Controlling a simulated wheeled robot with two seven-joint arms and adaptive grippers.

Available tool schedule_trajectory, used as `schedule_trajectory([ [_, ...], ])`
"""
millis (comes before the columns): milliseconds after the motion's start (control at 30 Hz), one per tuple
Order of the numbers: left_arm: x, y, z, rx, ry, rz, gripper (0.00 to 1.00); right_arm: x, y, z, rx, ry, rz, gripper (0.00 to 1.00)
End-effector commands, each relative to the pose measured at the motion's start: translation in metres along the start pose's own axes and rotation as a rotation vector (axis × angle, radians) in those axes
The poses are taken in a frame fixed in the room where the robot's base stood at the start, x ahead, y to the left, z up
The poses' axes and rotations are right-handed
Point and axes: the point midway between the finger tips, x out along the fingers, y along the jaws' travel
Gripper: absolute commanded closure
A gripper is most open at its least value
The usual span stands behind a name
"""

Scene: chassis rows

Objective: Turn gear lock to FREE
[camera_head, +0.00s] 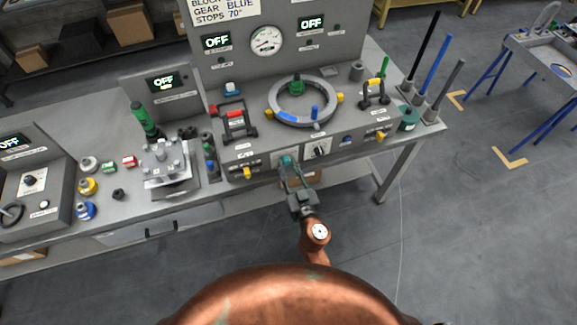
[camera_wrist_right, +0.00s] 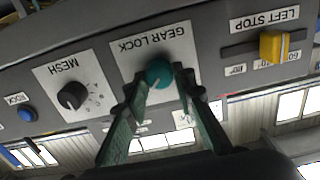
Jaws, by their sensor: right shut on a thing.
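The gear lock knob (camera_wrist_right: 158,73) is a round teal knob on a white plate marked GEAR LOCK (camera_wrist_right: 150,48), on the front of the grey console. In the head view the knob (camera_head: 287,160) sits at the console's front, partly covered by my gripper. My right gripper (camera_wrist_right: 160,84) is shut on the knob, with one finger on each side of it. It shows in the head view (camera_head: 289,166) reaching up from below. The knob's pointer and its FREE marking cannot be made out. My left gripper is not in view.
The yellow LEFT STOP slider (camera_wrist_right: 273,46) is on the other. A ring (camera_head: 303,102) with a blue segment lies on the console top.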

Motion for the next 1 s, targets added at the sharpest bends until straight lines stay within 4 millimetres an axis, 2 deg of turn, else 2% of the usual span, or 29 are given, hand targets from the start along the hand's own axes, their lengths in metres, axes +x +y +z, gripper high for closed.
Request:
schedule_trajectory([
  [267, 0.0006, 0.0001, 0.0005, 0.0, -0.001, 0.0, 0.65, -0.0001, -0.0001, 0.0004, -0.026, 0.0, 0.0, 1.0],
  [467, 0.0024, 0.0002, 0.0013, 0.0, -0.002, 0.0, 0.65, -0.0001, -0.0004, 0.0009, -0.119, 0.0, 0.0, 1.0],
  [1000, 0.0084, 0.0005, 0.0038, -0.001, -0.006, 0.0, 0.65, 0.0, -0.0021, 0.0016, -0.602, 0.0, -0.001, 1.0],
])
